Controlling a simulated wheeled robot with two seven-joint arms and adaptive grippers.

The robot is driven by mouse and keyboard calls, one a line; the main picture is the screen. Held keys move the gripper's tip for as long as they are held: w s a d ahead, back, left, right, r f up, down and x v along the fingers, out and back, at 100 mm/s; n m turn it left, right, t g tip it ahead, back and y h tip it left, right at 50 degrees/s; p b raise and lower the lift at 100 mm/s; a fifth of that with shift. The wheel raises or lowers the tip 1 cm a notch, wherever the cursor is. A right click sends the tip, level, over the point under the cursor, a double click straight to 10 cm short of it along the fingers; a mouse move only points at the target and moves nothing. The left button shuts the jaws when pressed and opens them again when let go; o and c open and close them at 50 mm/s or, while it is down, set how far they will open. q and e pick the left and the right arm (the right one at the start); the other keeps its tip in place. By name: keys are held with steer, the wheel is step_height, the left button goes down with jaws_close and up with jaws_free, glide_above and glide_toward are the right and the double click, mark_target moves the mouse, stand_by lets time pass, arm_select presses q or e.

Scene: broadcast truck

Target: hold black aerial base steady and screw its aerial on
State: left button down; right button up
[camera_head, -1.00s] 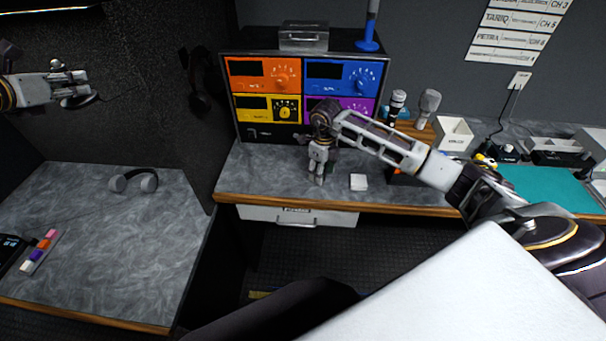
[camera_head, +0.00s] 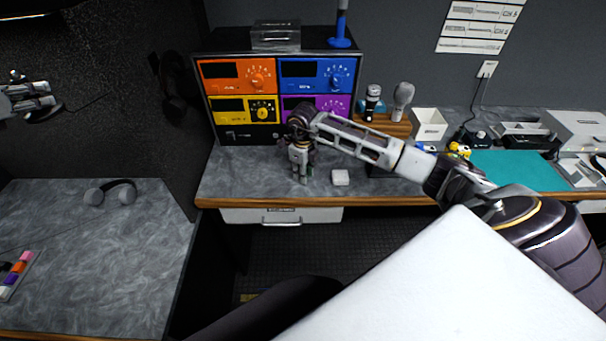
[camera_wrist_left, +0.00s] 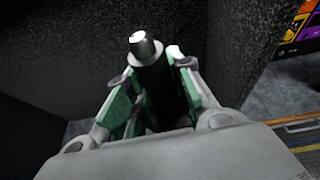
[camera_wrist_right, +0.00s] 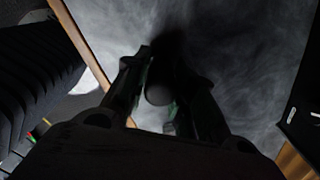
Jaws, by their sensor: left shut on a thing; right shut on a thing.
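My left gripper (camera_head: 48,100) is raised at the left edge of the head view, in front of the dark wall. It is shut on the black aerial base (camera_wrist_left: 152,80), a black cylinder with a silver tip between the fingers; a dark disc (camera_head: 45,114) shows just below the gripper. My right gripper (camera_head: 300,178) points down close above the back counter. It is shut on a dark, round-ended piece (camera_wrist_right: 158,95), seemingly the aerial, mostly hidden by shadow and fingers. The two grippers are far apart.
Headphones (camera_head: 110,191) lie on the left counter (camera_head: 90,260), whose middle is clear.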

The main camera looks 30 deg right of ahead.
steer(key=shift+r, duration=0.15)
steer(key=shift+c, duration=0.5)
arm_select(q)
steer(key=shift+f+b, duration=0.6)
steer(key=shift+b, duration=0.1)
arm_select(e)
steer(key=shift+r, duration=4.9)
arm_select(q)
steer(key=c, duration=1.9)
jaws_free()
jaws_close()
arm_select(e)
steer(key=shift+f, duration=0.1)
